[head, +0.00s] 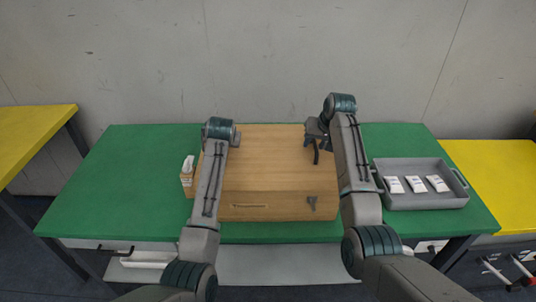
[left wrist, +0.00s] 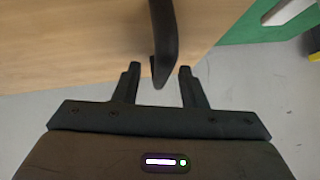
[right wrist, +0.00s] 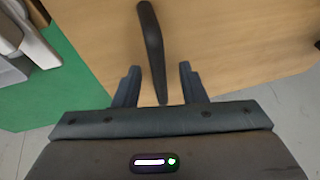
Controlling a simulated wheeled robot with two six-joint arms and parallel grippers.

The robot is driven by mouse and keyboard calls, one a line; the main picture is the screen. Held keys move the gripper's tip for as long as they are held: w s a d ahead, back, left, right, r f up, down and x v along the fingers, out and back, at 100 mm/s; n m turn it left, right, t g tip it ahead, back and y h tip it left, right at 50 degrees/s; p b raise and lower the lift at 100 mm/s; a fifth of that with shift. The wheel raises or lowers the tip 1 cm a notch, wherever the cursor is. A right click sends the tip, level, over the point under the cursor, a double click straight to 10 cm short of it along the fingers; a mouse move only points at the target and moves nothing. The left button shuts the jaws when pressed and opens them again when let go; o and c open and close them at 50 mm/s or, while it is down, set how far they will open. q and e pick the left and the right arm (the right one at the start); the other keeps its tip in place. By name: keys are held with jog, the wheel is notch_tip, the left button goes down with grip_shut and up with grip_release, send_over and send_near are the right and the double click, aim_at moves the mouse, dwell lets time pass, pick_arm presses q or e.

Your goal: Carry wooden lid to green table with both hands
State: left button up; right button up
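The wooden lid (head: 270,150) is the flat top of a wooden box (head: 280,206) on the green table (head: 120,175). My right gripper (head: 315,138) is over the lid's right side, by a dark handle (head: 317,155). In the right wrist view, my right gripper (right wrist: 157,68) is open, with the dark handle (right wrist: 150,35) reaching between its fingers. In the left wrist view, my left gripper (left wrist: 159,68) is open around the end of another dark handle (left wrist: 164,30). My left arm hides the left gripper's fingers in the head view. Gaps show beside both handles.
A grey tray (head: 430,204) with white packets (head: 416,184) stands right of the box. A small box with a white item (head: 187,168) stands to its left. Yellow tables flank the green one at left (head: 30,130) and right (head: 500,170). The green table's left part is clear.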

pick_arm(q)
jog(key=shift+w+f, duration=0.25)
jog(key=shift+f, duration=0.05)
pick_arm(e)
jog(key=shift+w+f, duration=0.15)
jog(key=shift+f, duration=0.2)
pick_arm(q)
grip_shut()
pick_arm(e)
grip_shut()
pick_arm(q)
jog(key=shift+r, duration=0.1)
dwell(0.7)
